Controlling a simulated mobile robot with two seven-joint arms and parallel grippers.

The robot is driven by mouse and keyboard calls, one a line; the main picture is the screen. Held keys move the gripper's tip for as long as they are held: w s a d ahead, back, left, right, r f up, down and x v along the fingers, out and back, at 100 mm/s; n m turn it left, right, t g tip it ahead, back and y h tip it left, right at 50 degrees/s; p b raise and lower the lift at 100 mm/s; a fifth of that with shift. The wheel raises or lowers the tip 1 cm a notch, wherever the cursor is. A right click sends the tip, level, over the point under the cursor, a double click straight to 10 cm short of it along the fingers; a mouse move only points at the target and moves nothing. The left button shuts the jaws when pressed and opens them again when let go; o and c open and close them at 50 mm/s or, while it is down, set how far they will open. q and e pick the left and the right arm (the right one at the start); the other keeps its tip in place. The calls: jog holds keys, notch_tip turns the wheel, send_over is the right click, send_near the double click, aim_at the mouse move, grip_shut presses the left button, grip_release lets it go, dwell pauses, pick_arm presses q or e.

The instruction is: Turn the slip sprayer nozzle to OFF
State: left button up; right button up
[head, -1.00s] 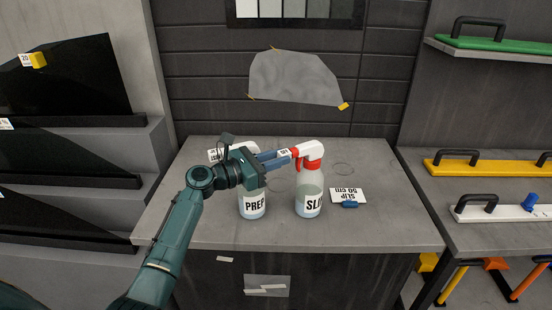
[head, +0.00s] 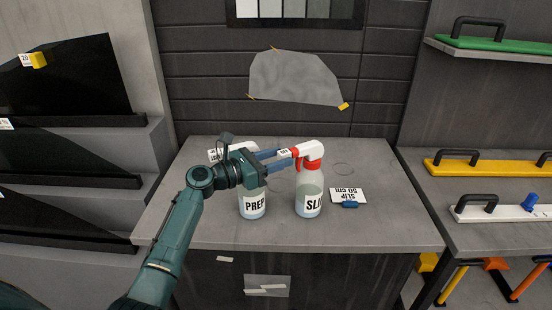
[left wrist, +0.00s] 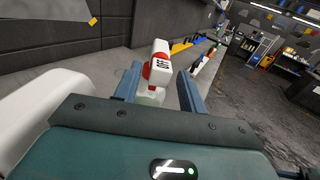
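The slip sprayer (head: 309,190) stands upright on the grey counter, a clear bottle with pale liquid and a label partly reading "SLI". Its red and white spray head (head: 310,151) points left, toward my left gripper. The white-labelled nozzle (head: 284,153) is at the fingertips; its marking is too small to read. My left gripper (head: 283,158) is open, its blue fingers on either side of the nozzle. In the left wrist view the spray head (left wrist: 160,62) shows between the two fingers, with gaps on both sides. My right gripper is not in view.
The PREP bottle (head: 252,205) stands just left, partly hidden under my left gripper. A "SLIP 50 CM" card (head: 348,195) lies right of the slip sprayer on the counter (head: 400,226). A taped grey film sheet (head: 293,78) hangs on the wall behind.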

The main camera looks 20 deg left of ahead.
pick_arm(q)
jog(key=b+v, duration=0.2)
jog(key=v, duration=1.1)
dwell(0.4)
jog(key=s+d+f+m+g+y, duration=0.1)
jog(key=s+d+f+m+y, duration=0.2)
jog(key=f, duration=0.4)
jog(key=s+f+m+g+y, duration=0.1)
jog(key=s+f+m, duration=0.1)
jog(key=f+m, duration=0.3)
jog(key=s+d+f+m+g+y, duration=0.1)
jog(key=s+d+f+m+y, duration=0.15)
jog(key=f, duration=0.55)
jog(key=shift+s+d+f+m+y, duration=0.4)
jog(key=shift+s+d+f+m, duration=0.95)
jog(key=shift+s+m, duration=1.75)
jog(key=shift+s+d+f+m+y, duration=0.45)
jog(key=shift+s+d+f+m, duration=0.85)
jog(key=shift+s+m, duration=1.8)
jog(key=shift+s+d+f+m+y, duration=0.4)
jog(key=shift+s+d+f+m, duration=0.95)
jog(key=shift+s+m, duration=1.75)
jog(key=shift+o, duration=0.4)
jog(key=shift+w+a+f+m, duration=0.1)
jog(key=shift+w+a+m, duration=0.1)
jog(key=shift+w+m, duration=0.5)
